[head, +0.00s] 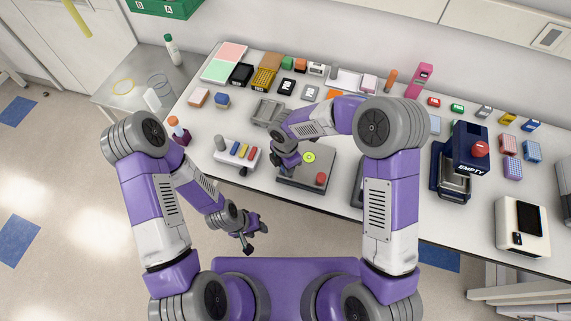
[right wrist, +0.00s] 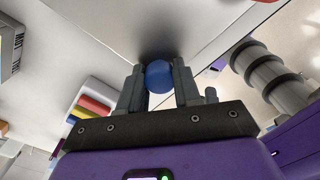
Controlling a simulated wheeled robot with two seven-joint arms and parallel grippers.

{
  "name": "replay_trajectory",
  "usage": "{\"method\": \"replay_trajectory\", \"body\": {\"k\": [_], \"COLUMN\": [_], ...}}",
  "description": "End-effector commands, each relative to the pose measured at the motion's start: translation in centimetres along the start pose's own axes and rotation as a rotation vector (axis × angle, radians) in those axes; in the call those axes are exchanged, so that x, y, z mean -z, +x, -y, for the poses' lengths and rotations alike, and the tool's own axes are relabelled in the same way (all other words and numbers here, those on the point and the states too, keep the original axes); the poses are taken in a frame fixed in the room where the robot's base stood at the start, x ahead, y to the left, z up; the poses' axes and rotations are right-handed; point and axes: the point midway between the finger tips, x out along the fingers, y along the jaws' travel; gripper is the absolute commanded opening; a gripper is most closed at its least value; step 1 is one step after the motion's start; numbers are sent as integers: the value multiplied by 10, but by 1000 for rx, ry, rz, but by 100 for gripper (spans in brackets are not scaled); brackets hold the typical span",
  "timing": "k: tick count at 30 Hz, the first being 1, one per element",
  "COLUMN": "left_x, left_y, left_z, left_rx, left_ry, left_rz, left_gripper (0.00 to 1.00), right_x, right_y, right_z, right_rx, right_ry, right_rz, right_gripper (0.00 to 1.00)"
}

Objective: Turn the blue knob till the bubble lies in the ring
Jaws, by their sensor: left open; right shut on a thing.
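The blue knob (right wrist: 158,76) sits between the two fingers of my right gripper (right wrist: 157,88) in the right wrist view, and the gripper is shut on it. In the head view my right gripper (head: 287,163) reaches down over the left side of a grey levelling plate (head: 300,181) and hides the knob. The plate carries a round yellow-green bubble level (head: 309,157) and a red knob (head: 320,179). The bubble and ring are too small to read. My left gripper (head: 256,238) is open and empty, in front of the bench's edge, over the floor.
A white rack with coloured strips (head: 236,153) stands left of the plate. A grey tray (head: 266,112) lies behind it. A dark blue machine marked EMPTY (head: 472,148) stands to the right. Several small blocks and boxes line the back of the bench.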

Motion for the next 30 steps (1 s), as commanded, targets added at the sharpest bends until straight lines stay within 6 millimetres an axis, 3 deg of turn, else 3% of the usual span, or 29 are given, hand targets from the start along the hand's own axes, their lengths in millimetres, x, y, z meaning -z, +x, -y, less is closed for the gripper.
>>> {"method": "replay_trajectory", "body": {"k": [12,30], "left_x": [0,0], "left_y": [-6,-7], "left_z": [-2,-2], "left_rx": [0,0], "left_ry": [0,0], "left_rz": [0,0], "left_gripper": [43,43], "right_x": [-1,-1], "right_y": [-1,-1], "right_z": [0,-1], "right_rx": [-1,-2], "right_ry": [-242,-298], "right_rz": [0,2], "right_gripper": [2,2]}}
